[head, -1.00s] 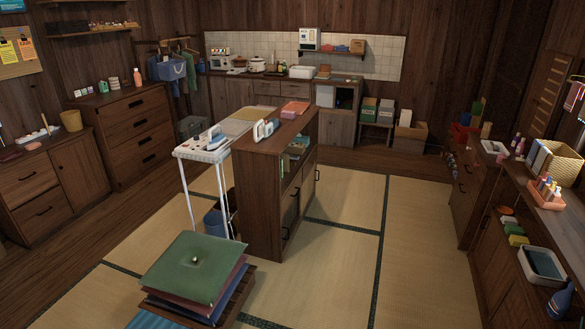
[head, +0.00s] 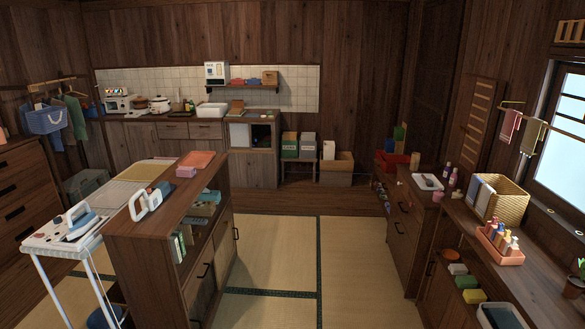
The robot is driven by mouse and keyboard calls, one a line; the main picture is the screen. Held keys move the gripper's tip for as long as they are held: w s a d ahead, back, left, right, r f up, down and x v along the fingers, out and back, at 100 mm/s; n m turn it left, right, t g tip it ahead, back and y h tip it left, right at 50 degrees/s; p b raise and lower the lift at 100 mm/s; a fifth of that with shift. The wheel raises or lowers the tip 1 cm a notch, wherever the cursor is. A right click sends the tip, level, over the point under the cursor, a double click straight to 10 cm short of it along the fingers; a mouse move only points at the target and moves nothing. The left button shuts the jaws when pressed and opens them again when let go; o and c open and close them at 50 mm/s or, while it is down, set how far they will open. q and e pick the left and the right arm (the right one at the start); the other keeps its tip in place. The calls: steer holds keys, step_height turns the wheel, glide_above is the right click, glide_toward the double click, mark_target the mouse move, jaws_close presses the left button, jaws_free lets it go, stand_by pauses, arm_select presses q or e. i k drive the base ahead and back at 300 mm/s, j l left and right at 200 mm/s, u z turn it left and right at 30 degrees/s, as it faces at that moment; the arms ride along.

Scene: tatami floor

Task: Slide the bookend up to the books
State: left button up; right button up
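Several upright green and pale items that look like books (head: 180,245) stand in the open shelf of the wooden cabinet at the centre left. More green and teal items (head: 203,205) lie farther along that shelf. They are too small to tell clearly. I cannot make out a bookend for certain. A white looped object (head: 146,203) stands on the cabinet top, and I cannot tell what it is. Neither of my grippers is in view.
The wooden cabinet (head: 150,228) stands beside a white ironing board (head: 52,240) with an iron (head: 80,220). Open tatami (head: 270,255) lies between it and the right-hand counter (head: 515,275), which holds a basket (head: 503,200) and a bottle tray (head: 500,250). A kitchen counter lines the back wall.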

mark_target(188, 235)
steer(key=i+u, duration=0.15)
steer(key=i, duration=0.35)
steer(key=i+l+u, duration=0.2)
steer(key=i, duration=0.3)
steer(key=i+l+u, duration=0.15)
steer(key=i, duration=0.35)
